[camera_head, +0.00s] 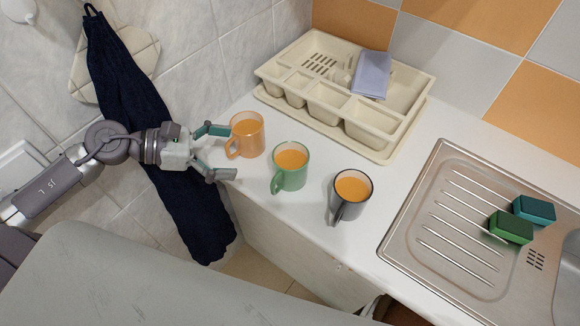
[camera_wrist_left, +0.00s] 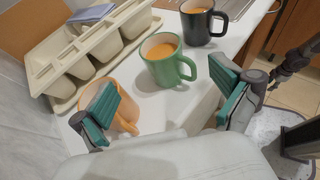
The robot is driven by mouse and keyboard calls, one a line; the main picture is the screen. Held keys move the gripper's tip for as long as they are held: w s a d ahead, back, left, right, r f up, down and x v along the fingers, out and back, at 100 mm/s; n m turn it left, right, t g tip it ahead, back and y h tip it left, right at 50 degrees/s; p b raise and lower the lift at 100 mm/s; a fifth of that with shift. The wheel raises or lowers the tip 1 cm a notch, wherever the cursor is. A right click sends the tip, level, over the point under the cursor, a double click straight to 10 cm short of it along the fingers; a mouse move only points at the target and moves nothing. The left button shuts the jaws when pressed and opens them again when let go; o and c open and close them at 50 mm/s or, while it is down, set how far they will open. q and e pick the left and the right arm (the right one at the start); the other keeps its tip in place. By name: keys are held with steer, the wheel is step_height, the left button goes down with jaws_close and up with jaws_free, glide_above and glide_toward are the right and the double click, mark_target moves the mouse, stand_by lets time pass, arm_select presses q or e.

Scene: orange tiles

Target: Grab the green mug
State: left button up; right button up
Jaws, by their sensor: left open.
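The green mug (camera_head: 289,176) stands upright on the white counter, filled with an orange drink. In the left wrist view the green mug (camera_wrist_left: 162,68) is ahead of the fingers, its handle towards the right. My left gripper (camera_head: 231,153) is open and empty at the counter's left edge, its fingers apart and pointing right. The orange mug (camera_head: 247,138) is close beside the upper finger, between the gripper and the green mug. In the left wrist view the left finger partly hides the orange mug (camera_wrist_left: 124,108). My right gripper does not show.
A dark grey mug (camera_head: 350,204) stands right of the green mug. A cream cutlery tray (camera_head: 412,113) with a folded blue-grey cloth (camera_head: 371,75) is behind. A steel sink drainer (camera_head: 440,180) holds two sponges (camera_head: 511,227). A dark towel (camera_head: 130,95) hangs at the left wall.

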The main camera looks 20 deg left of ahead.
mark_target(290, 155)
arm_select(q)
steer(key=p+x, duration=0.5)
steer(key=x, duration=0.8)
steer(key=shift+w+p, duration=0.2)
steer(key=shift+p, duration=0.1)
steer(key=shift+d+f, duration=0.15)
steer(key=shift+f, duration=0.1)
steer(key=shift+c, duration=0.7)
steer(key=c, duration=1.3)
steer(key=shift+r, duration=0.1)
steer(key=shift+c, duration=0.5)
steer(key=shift+w+r, duration=0.1)
